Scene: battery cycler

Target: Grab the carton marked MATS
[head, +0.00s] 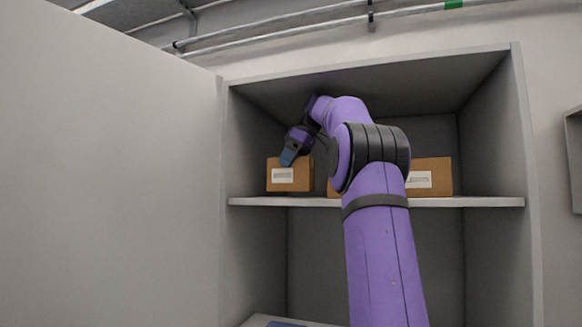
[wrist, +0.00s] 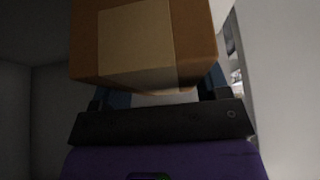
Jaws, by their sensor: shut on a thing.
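A brown carton (head: 290,178) with a white label is at the left end of the cabinet shelf; the print on the label is too small to read for sure. My gripper (head: 288,157) reaches down onto its top from above and is shut on it. In the wrist view the carton (wrist: 143,42), with a tan tape strip, sits between the two blue fingers of my gripper (wrist: 162,82). Whether the carton still touches the shelf is hard to tell.
The carton stands in an open grey cabinet, on its shelf (head: 280,202). A second carton (head: 430,178) with an unclear label is at the right, and part of another carton (head: 333,188) shows behind my arm. A large pale panel (head: 110,170) fills the left.

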